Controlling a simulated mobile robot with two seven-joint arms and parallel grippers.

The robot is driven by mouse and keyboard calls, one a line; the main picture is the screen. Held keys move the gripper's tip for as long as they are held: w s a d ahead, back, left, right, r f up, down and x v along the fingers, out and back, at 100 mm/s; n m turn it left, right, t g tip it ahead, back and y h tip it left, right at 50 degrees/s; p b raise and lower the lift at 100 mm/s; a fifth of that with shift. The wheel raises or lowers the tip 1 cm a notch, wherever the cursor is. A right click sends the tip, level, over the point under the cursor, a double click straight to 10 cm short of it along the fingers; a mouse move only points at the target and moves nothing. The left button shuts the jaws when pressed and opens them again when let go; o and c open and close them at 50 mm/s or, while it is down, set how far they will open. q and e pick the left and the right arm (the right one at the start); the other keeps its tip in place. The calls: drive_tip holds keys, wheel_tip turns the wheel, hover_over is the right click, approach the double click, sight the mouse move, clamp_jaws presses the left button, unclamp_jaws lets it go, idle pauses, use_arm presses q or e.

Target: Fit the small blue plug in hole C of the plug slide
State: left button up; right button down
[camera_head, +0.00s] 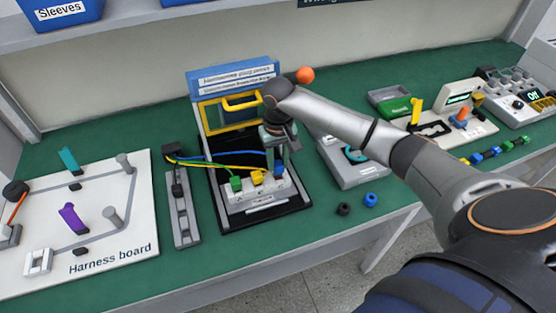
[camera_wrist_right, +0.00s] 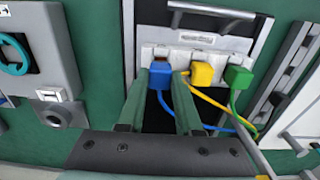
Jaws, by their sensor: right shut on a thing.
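The small blue plug (camera_wrist_right: 158,80) is between the fingertips of my right gripper (camera_wrist_right: 160,72) in the wrist view. In the head view the right gripper (camera_head: 277,155) points down over the right end of the white plug slide (camera_head: 262,200). The slide also shows in the wrist view (camera_wrist_right: 222,42). The yellow plug (camera_head: 256,178) and green plug (camera_head: 236,184) stand in the slide's other places. My left gripper is not in view.
The slide sits on a black base below a yellow-framed stand (camera_head: 230,100). A blue wire (camera_wrist_right: 222,128) and others trail from the plugs. A grey slotted rail (camera_head: 183,210) is to the left. A blue ring (camera_head: 371,200) and black ring (camera_head: 344,209) lie to the right.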

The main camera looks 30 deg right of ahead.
drive_tip(key=shift+f, duration=0.85)
drive_tip(key=c, duration=0.5)
unclamp_jaws()
wheel_tip(320, 180, up, 12)
drive_tip(key=shift+r, duration=0.25)
